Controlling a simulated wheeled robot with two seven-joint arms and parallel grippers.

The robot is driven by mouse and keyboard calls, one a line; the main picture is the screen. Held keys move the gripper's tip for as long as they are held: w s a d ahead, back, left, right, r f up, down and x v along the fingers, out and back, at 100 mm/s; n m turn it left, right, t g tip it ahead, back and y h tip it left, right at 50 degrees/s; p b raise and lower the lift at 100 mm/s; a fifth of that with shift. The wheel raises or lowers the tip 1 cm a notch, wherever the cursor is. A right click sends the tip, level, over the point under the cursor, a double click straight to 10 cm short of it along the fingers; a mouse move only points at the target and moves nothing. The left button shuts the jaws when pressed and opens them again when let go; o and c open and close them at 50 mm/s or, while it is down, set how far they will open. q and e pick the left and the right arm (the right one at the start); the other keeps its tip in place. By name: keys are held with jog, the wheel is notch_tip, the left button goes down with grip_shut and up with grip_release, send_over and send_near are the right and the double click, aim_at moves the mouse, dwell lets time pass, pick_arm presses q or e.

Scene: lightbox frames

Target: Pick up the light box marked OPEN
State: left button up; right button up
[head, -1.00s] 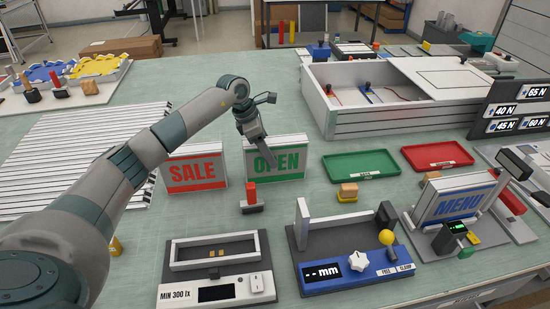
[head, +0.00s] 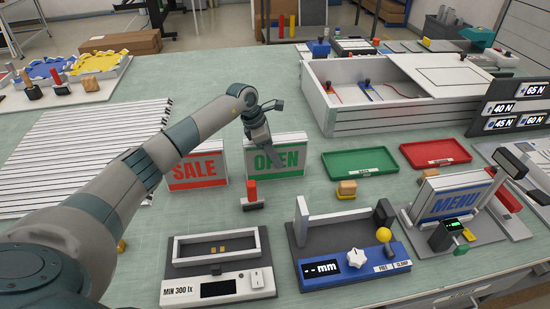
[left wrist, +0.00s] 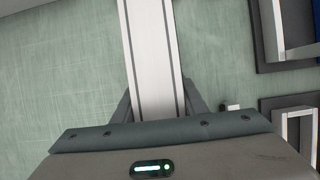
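The light box marked OPEN (head: 288,160), white with green lettering and a green lower band, stands upright on the table in the head view. My left gripper (head: 268,152) is over its top, with one finger in front of its face. In the left wrist view, the box's long white top (left wrist: 152,60) runs between the two fingers of this gripper (left wrist: 157,100). The fingers stand apart on either side; firm contact does not show. The lower part of the box is hidden in that view. My right gripper is not in view.
A light box marked SALE (head: 198,172) stands close on the left, partly behind my left arm. A red-handled block (head: 252,196) stands in front. Green (head: 360,163) and red (head: 435,153) trays lie to the right. A blue measuring device (head: 350,262) and a light-meter fixture (head: 219,280) are nearer.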

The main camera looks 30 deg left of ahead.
aim_at(276, 145)
pick_arm(q)
grip_shut()
jog(key=shift+r, duration=0.1)
